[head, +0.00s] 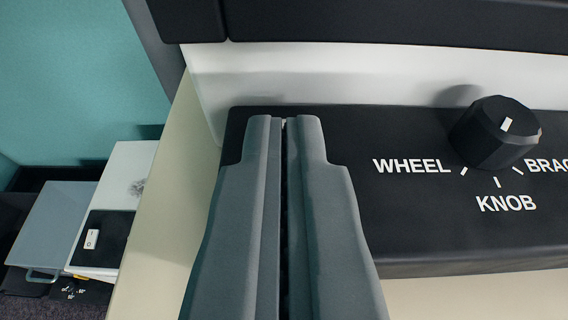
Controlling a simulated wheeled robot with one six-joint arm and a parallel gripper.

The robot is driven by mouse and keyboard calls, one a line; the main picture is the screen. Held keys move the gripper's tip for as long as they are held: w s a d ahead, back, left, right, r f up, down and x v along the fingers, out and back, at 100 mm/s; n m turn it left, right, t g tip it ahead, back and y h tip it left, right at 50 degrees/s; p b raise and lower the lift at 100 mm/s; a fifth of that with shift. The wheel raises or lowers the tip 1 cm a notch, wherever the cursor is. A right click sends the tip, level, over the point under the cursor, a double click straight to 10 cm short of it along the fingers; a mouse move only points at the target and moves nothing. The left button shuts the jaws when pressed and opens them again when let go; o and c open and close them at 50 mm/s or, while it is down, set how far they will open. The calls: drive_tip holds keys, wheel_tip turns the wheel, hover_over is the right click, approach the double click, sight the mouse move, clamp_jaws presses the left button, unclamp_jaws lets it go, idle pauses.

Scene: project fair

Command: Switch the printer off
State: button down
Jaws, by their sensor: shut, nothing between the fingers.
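A white and black machine, which looks like the printer (330,78), fills the upper right. Its black front panel (420,235) carries a black faceted knob (490,135) with a white mark on top. Labels WHEEL, KNOB and a cut-off BRAC sit around the knob with short white ticks. I cannot tell which label the mark picks. My gripper (285,122) is shut and empty, in front of the panel's left part, left of the knob and apart from it. It hides part of the panel. I see no clear power switch on this panel.
A beige surface (160,240) lies under the machine. Lower at the left stand a white box (130,165) with a black panel (108,232) bearing a small white switch-like part (92,239), and a grey-blue box (58,220) with a handle. A teal wall (70,80) is behind.

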drive_tip(key=r, duration=0.3)
drive_tip(key=shift+s+r, duration=0.25)
drive_tip(key=shift+r, duration=0.05)
drive_tip(key=s, duration=1)
drive_tip(key=shift+r, duration=0.4)
drive_tip(key=s+r+t, duration=0.1)
drive_tip(key=s+r, duration=0.2)
drive_tip(key=s, duration=1.1)
drive_tip(key=s+r+t, duration=0.1)
drive_tip(key=s+r, duration=0.2)
drive_tip(key=s, duration=1)
drive_tip(key=s+r+t, duration=0.1)
drive_tip(key=s+r, duration=0.2)
drive_tip(key=s, duration=1.1)
drive_tip(key=shift+s+r, duration=0.2)
drive_tip(key=shift+s, duration=0.15)
drive_tip(key=shift+d, duration=0.1)
